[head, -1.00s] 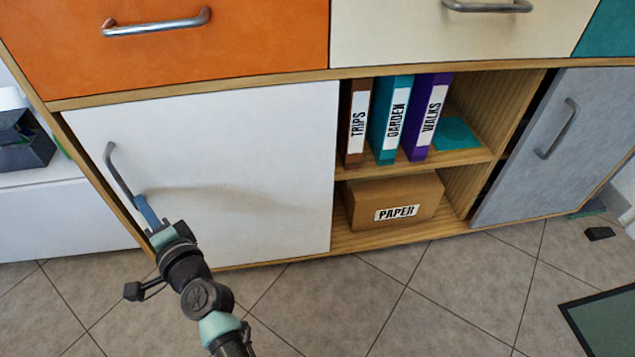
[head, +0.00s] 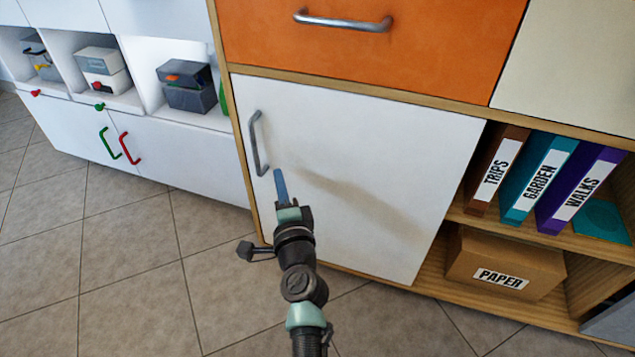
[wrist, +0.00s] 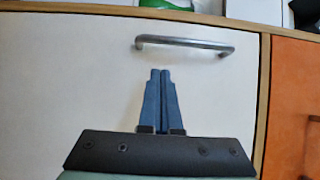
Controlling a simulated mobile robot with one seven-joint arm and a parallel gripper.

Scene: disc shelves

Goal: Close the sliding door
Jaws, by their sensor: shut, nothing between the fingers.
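The white door (head: 370,170) covers the left part of the low wooden cabinet. Its upright metal bar handle (head: 257,143) is near the door's left edge. My gripper (head: 279,172) is shut and empty, in front of the white door just right of the handle's lower half. In the wrist view, my gripper's blue fingers (wrist: 160,72) are pressed together, and the handle (wrist: 184,43) lies beyond their tips with a gap in the picture. Whether the fingers touch the door cannot be told. Only a corner of the grey door (head: 612,322) shows at the lower right.
Right of the white door is an open bay with binders (head: 545,180) above and a PAPER box (head: 505,264) below. An orange drawer (head: 370,45) is overhead. A white cabinet (head: 185,155) stands at left. The tiled floor (head: 120,260) is clear at front left.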

